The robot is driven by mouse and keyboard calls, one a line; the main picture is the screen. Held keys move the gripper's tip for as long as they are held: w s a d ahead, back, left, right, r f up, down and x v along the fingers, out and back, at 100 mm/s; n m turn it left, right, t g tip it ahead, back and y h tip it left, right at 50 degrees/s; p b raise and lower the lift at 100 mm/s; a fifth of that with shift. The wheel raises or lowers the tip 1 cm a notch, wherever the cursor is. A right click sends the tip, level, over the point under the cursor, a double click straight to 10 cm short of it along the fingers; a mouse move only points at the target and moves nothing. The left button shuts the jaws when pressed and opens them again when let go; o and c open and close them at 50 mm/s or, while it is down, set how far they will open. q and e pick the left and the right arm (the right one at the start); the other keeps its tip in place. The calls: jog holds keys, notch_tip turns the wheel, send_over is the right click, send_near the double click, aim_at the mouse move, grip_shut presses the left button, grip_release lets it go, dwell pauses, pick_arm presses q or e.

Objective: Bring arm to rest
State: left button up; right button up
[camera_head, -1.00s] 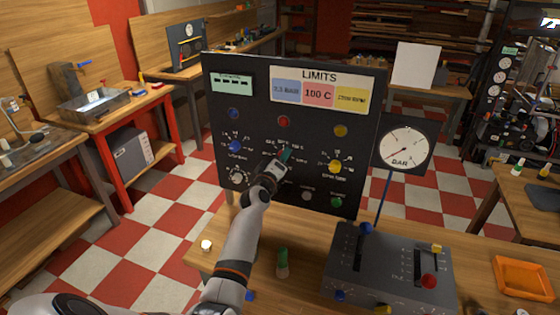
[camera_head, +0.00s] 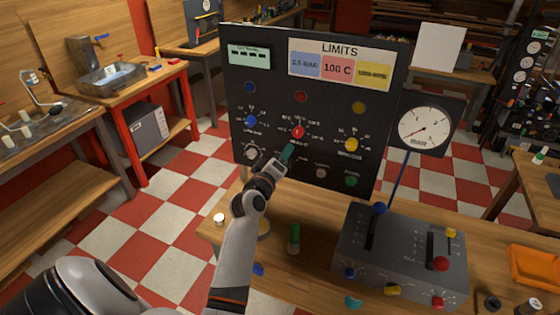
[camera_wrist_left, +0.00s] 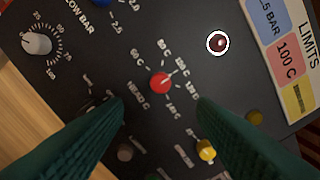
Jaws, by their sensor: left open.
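My left arm reaches in from the lower left in the head view. Its gripper (camera_head: 287,153) is in front of the black control panel (camera_head: 372,122), just below the red knob (camera_head: 298,132). In the left wrist view its two green fingers (camera_wrist_left: 160,125) are spread apart with nothing between them. The red knob (camera_wrist_left: 160,83) shows beyond the fingertips and apart from them. The blue knob (camera_head: 252,120) and yellow knob (camera_head: 351,144) sit on either side of it. My right gripper is not in view.
A grey lever box (camera_head: 400,255) and a round BAR gauge (camera_head: 424,128) on a blue post stand right of my arm. A green-topped bottle (camera_head: 294,238) and a small white-topped item (camera_head: 219,219) are on the wooden bench near the forearm. An orange tray (camera_head: 533,264) lies at right.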

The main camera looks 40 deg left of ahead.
pick_arm(q)
jog(key=shift+s+d, duration=0.1)
jog(key=shift+s, duration=0.35)
